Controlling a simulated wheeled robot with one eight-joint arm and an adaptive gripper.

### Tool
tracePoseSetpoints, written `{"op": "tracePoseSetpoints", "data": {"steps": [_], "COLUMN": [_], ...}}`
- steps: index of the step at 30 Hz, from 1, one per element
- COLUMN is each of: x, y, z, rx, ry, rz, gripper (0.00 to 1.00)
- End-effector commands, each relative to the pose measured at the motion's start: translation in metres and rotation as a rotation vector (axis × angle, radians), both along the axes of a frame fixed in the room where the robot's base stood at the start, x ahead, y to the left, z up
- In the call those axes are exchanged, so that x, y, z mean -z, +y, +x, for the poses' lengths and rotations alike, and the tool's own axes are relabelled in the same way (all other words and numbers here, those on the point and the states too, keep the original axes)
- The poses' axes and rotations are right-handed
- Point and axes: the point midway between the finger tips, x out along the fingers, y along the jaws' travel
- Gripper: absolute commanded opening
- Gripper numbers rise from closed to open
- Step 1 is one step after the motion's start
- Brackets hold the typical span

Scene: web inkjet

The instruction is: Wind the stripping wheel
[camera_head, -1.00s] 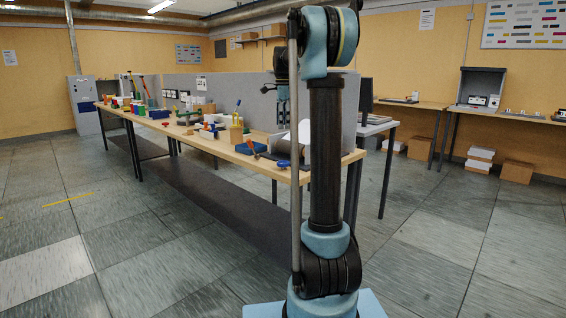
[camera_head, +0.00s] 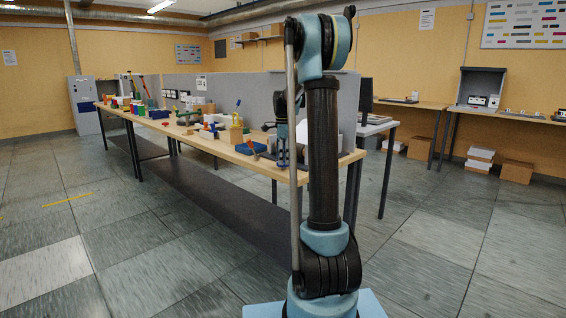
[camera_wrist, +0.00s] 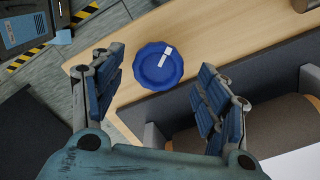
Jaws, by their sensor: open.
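The stripping wheel (camera_wrist: 153,74) is a blue, scalloped disc with a small white mark on its face. In the wrist view it shows face-on, upper middle, against the wooden bench top and next to a dark grey body; how it is mounted is hidden. My gripper (camera_wrist: 162,62) is open, one blue-padded finger on each side of the wheel in the picture. Both fingers look apart from it, and nothing is between them. In the head view my gripper (camera_head: 283,152) hangs low at the near end of the bench and covers the wheel's place.
The long wooden bench (camera_head: 222,149) carries several tools and boxes, including a yellow holder (camera_head: 236,134). A grey partition (camera_head: 240,97) stands behind it. My arm hides part of the bench's near end. The tiled floor in front is clear.

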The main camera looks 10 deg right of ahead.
Motion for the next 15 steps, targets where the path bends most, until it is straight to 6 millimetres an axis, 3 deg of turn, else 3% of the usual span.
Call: {"op": "tracePoseSetpoints", "data": {"steps": [6, 14, 15], "x": [0.0123, 0.0132, 0.0131], "y": [0.0001, 0.0001, 0.0001], "z": [-0.0004, -0.0004, -0.0004], "rx": [0.000, 0.000, 0.000], "ry": [0.000, 0.000, 0.000], "rz": [0.000, 0.000, 0.000], "gripper": [0.68, 0.68, 0.61]}}
